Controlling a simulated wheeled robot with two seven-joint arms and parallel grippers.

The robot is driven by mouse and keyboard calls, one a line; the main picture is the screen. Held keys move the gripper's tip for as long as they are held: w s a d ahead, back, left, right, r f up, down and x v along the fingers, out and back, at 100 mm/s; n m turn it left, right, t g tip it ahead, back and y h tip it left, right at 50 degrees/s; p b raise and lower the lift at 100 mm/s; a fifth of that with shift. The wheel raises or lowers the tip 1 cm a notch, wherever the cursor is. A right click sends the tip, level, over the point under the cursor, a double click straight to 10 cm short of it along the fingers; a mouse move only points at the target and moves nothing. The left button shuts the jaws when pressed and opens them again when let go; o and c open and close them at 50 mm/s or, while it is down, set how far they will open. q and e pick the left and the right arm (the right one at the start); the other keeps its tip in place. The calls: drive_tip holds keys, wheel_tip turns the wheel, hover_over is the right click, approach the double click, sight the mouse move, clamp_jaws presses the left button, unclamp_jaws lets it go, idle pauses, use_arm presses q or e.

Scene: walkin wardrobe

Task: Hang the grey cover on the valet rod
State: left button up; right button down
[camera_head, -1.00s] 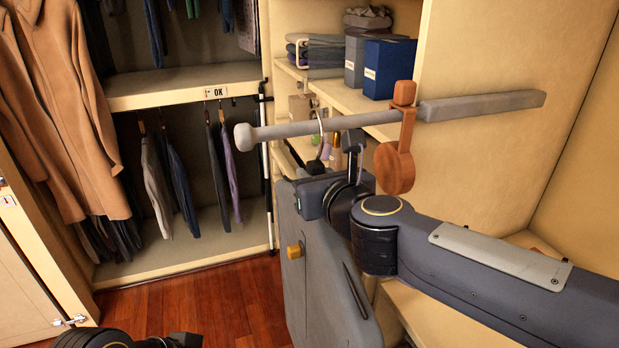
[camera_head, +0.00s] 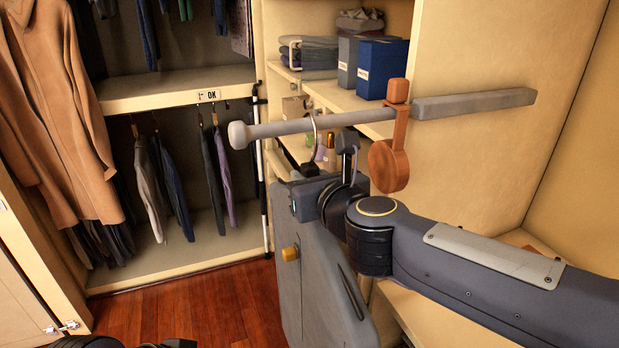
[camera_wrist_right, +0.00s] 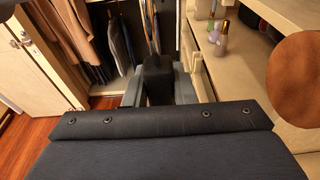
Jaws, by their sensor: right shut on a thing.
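The grey cover (camera_head: 312,290), with a small yellow tag on its front, hangs upright below my right arm in the head view. Its thin metal hook (camera_head: 314,130) curves over the grey valet rod (camera_head: 270,130), between the knobbed end and the brown strap; I cannot tell whether it bears weight on the rod. My right gripper (camera_wrist_right: 158,85) is shut on a black block, apparently the neck of the cover's hanger. In the head view its fingertips are hidden behind its body. A dark piece of my left arm or gripper (camera_head: 178,344) barely shows at the bottom edge; its jaws cannot be read.
A brown strap with a round disc (camera_head: 389,165) hangs on the rod, right of the hook and close to my right wrist. Shelves behind hold a blue box (camera_head: 383,68), a grey box and bottles. Hanging clothes and a brown coat (camera_head: 60,120) are left. Red floor is clear between.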

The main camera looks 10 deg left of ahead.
drive_tip(key=c, duration=1.1)
unclamp_jaws()
drive_tip(key=shift+f, duration=0.15)
drive_tip(key=shift+s, duration=0.1)
drive_tip(key=v, duration=0.7)
drive_tip(key=shift+d, duration=0.1)
drive_tip(key=s+d+f+n+g+y, duration=0.1)
drive_tip(key=s+d+f+n, duration=0.1)
drive_tip(key=d+n, duration=0.55)
drive_tip(key=s+d+f+n+g, duration=0.1)
drive_tip(key=s+d+f+n, duration=0.2)
drive_tip(key=d+n, duration=0.45)
drive_tip(key=s+d+f+n+g+h, duration=0.1)
drive_tip(key=s+d+f+n+h, duration=0.1)
drive_tip(key=s+d+f+n, duration=0.2)
drive_tip(key=s+d+f+n+g+h, duration=0.2)
drive_tip(key=s+d+f+n, duration=0.2)
drive_tip(key=f, duration=0.3)
drive_tip(key=s+d+f+n+g+h, duration=0.2)
drive_tip(key=s+d+f+n, duration=0.2)
drive_tip(key=s+d+f, duration=0.1)
drive_tip(key=shift+s+f+n+p, duration=0.3)
drive_tip(key=shift+s+f, duration=0.15)
drive_tip(key=shift+f, duration=0.05)
